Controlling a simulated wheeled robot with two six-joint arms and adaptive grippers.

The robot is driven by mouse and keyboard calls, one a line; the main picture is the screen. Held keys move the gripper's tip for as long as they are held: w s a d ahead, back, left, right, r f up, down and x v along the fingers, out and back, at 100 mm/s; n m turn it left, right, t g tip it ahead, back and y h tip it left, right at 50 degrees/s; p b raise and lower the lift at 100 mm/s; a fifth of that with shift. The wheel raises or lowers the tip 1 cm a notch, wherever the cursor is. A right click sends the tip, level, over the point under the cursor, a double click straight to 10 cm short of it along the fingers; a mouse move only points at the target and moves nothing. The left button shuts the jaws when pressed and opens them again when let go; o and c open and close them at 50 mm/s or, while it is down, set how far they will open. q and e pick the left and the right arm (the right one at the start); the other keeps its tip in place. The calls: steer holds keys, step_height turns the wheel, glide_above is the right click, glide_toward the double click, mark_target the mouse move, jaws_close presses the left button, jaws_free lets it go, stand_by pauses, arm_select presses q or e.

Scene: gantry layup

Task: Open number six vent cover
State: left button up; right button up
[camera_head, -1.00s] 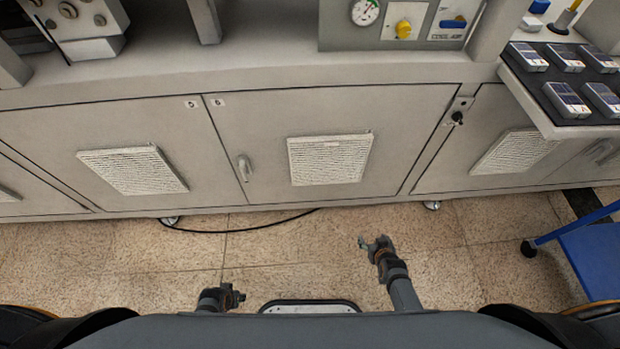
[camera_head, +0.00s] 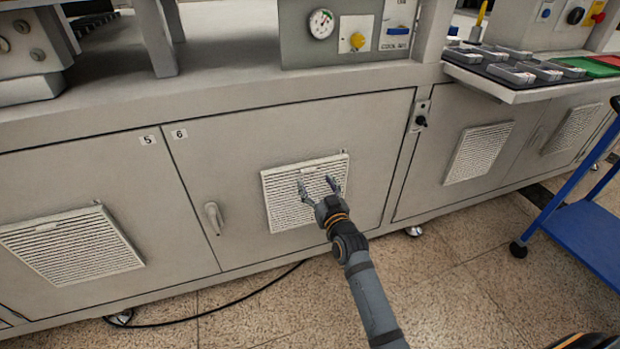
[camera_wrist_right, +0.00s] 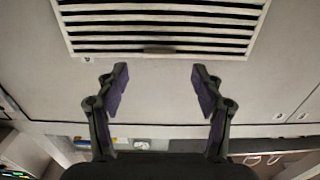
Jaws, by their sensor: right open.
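The number six vent cover (camera_head: 285,212) is a pale slatted panel on the cabinet door marked 6, and it lies flat against the door. My right gripper (camera_head: 319,186) is open and empty in front of it, its two fingers spread across the cover in the head view. In the right wrist view the slatted cover (camera_wrist_right: 158,28) fills the top of the picture, with a small dark tab at the middle of its near edge. My open right gripper (camera_wrist_right: 160,78) points at that edge, and no contact with the cover shows. My left gripper is out of view.
The door's handle (camera_head: 213,217) is left of the cover. Another vent cover (camera_head: 72,245) is on door 5. A worktop with a gauge panel (camera_head: 330,33) and a protruding tray shelf (camera_head: 520,93) are above. A blue cart (camera_head: 585,235) stands at the right.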

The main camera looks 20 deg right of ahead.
mark_target(309, 171)
steer(key=w+b, duration=0.1)
steer(key=w, duration=0.3)
steer(key=shift+w, duration=0.4)
steer(key=shift+a, duration=0.1)
jaws_close()
